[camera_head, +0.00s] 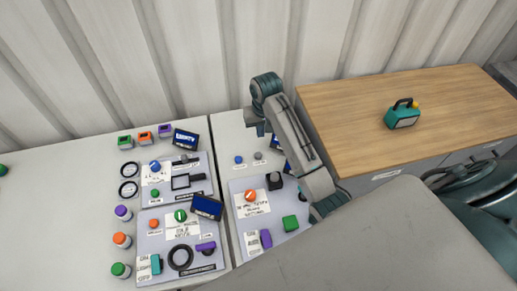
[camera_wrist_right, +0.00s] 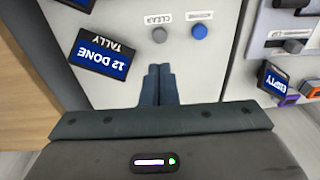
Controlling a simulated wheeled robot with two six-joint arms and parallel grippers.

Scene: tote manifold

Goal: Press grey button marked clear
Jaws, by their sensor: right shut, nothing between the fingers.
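The grey button (camera_wrist_right: 159,35) is a small round knob on the light panel, with a label reading CLEAR (camera_wrist_right: 158,18) beside it. It also shows in the head view as the grey button (camera_head: 258,156), just below my right gripper (camera_head: 261,131). In the wrist view the fingers of my right gripper (camera_wrist_right: 158,68) are shut and empty. Their tips point towards the grey button and appear a little short of it in the picture; the exact gap cannot be told. My left gripper is not in view.
A blue button (camera_wrist_right: 200,31) sits right next to the grey one. A dark screen (camera_wrist_right: 101,55) reads 12 DONE, TALLY. Other panels (camera_head: 147,225) with knobs and switches stand at the left. A wooden-topped cabinet (camera_head: 345,115) holds a teal box (camera_head: 402,119).

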